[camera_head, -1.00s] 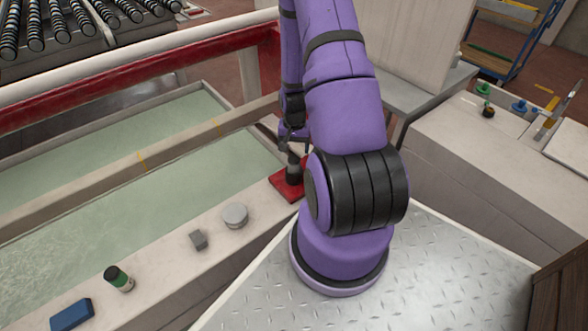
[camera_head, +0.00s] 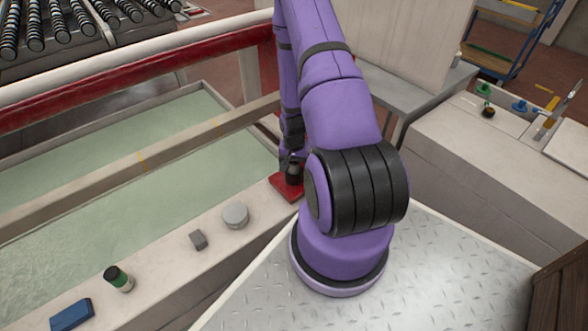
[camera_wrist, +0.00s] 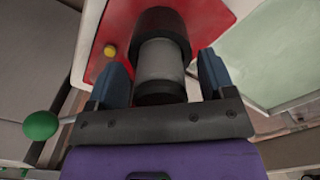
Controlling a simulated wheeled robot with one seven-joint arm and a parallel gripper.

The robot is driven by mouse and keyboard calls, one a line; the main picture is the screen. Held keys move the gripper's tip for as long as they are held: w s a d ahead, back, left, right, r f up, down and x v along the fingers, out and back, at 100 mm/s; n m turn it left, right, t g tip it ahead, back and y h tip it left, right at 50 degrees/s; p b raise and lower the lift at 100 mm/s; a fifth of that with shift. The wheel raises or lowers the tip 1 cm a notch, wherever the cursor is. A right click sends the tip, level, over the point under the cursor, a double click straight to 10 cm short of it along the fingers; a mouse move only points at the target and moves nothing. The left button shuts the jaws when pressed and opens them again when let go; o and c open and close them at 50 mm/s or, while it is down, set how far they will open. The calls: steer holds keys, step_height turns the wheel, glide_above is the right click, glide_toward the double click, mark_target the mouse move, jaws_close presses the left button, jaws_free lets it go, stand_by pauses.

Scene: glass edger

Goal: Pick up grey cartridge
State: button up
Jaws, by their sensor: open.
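The grey cartridge (camera_wrist: 160,62) is a cylinder with a grey middle and black ends. In the wrist view it lies between the two blue fingers of my gripper (camera_wrist: 162,68), which is open, with a visible gap on each side. In the head view the cartridge (camera_head: 292,178) stands on a red pad (camera_head: 282,188) at the tank's ledge. My gripper (camera_head: 291,163) is right at its top there, partly hidden by my arm. The red pad also fills the background of the wrist view (camera_wrist: 215,18).
A water tank (camera_head: 130,215) lies beyond. A yellow knob (camera_wrist: 109,51) and a green ball (camera_wrist: 40,125) show nearby.

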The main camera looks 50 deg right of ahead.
steer(key=c, duration=1)
steer(key=shift+r, duration=0.1)
